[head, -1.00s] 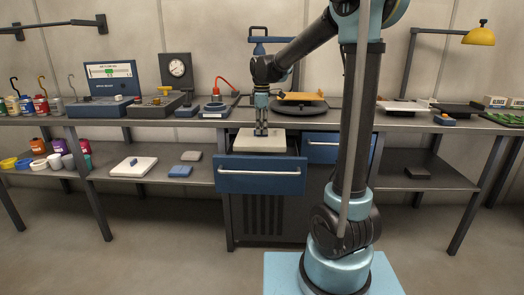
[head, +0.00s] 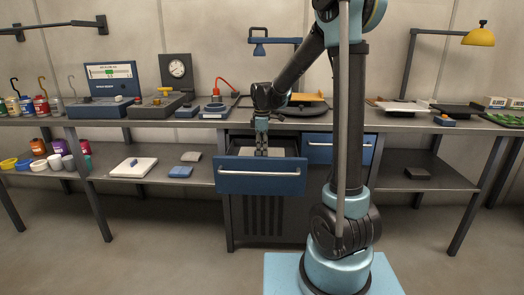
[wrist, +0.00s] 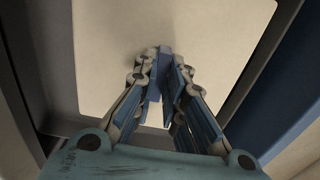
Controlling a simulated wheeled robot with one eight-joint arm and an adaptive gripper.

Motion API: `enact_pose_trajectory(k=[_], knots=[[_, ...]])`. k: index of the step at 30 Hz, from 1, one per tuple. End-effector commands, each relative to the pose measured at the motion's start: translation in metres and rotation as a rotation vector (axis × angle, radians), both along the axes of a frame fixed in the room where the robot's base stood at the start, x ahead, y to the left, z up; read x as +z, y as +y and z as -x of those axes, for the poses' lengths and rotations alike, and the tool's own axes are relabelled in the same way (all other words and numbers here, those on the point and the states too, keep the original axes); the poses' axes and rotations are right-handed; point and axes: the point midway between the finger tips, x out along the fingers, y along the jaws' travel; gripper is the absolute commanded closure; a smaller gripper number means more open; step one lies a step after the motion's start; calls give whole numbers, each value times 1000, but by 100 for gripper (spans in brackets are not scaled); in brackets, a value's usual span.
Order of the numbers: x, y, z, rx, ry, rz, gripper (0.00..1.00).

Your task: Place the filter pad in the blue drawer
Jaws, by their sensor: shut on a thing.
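The filter pad is a pale beige flat slab (wrist: 110,60) with a small blue grip on top. My gripper (wrist: 163,80) is shut on that blue grip, and the pad hangs flat below the fingers. In the head view my gripper (head: 261,150) reaches down into the pulled-out blue drawer (head: 260,182). The pad (head: 276,152) shows inside the drawer, behind its front panel. The front panel hides the pad's lower part, so I cannot tell whether it touches the drawer floor.
A second blue drawer (head: 338,148) to the right is closed. The bench top (head: 400,123) above holds a gauge, boxes and a round dark plate.

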Motion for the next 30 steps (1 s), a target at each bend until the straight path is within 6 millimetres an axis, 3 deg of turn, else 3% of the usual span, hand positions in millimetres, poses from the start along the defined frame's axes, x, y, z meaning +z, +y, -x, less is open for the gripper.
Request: enact_pose_trajectory(k=[4, 6, 8, 20, 30], knots=[[-1, 0, 0, 0, 0, 0, 100], [-1, 0, 0, 0, 0, 0, 78], [-1, 0, 0, 0, 0, 0, 69], [2, 1, 0, 2, 0, 0, 69], [49, 1, 1, 2, 0, 0, 69]])
